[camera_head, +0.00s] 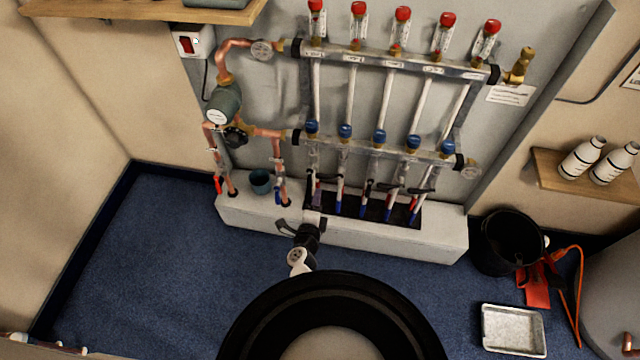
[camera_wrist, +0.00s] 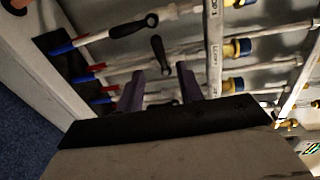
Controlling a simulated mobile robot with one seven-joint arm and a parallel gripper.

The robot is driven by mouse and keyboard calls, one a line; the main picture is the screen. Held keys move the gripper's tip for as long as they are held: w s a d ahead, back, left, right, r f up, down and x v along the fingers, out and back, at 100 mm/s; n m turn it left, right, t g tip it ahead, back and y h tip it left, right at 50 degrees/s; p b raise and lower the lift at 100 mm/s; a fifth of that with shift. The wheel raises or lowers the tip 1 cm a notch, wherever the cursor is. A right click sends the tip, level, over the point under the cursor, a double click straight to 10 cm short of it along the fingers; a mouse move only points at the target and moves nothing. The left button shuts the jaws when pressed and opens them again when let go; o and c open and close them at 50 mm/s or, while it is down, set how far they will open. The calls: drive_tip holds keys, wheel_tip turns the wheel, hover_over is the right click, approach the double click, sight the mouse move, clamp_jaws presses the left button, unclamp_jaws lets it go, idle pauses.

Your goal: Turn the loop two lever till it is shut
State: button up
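In the wrist view, my gripper (camera_wrist: 160,80) has its two purple fingers apart among the lower manifold's pipes. A dark piece shows between or behind them, and I cannot tell whether they touch it. A black lever (camera_wrist: 159,56) just above the fingers stands across its pipe. Another black lever (camera_wrist: 128,28) further up lies roughly along its pipe. Labels reading "LOOP" show, but their numbers are unreadable, so I cannot tell which lever is loop two's. In the head view, my gripper (camera_head: 314,207) is at the left end of the lever row, its fingertips poorly seen.
The white plinth (camera_head: 440,237) runs below the manifold. Copper pipes and a pump (camera_head: 223,105) stand at left. A black bucket (camera_head: 508,243) and a metal tray (camera_head: 513,330) are on the floor at right. The blue floor (camera_head: 150,270) at left is clear.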

drive_tip(key=shift+s+a+r, duration=0.1)
drive_tip(key=shift+s+r, duration=0.1)
drive_tip(key=shift+s, duration=1.25)
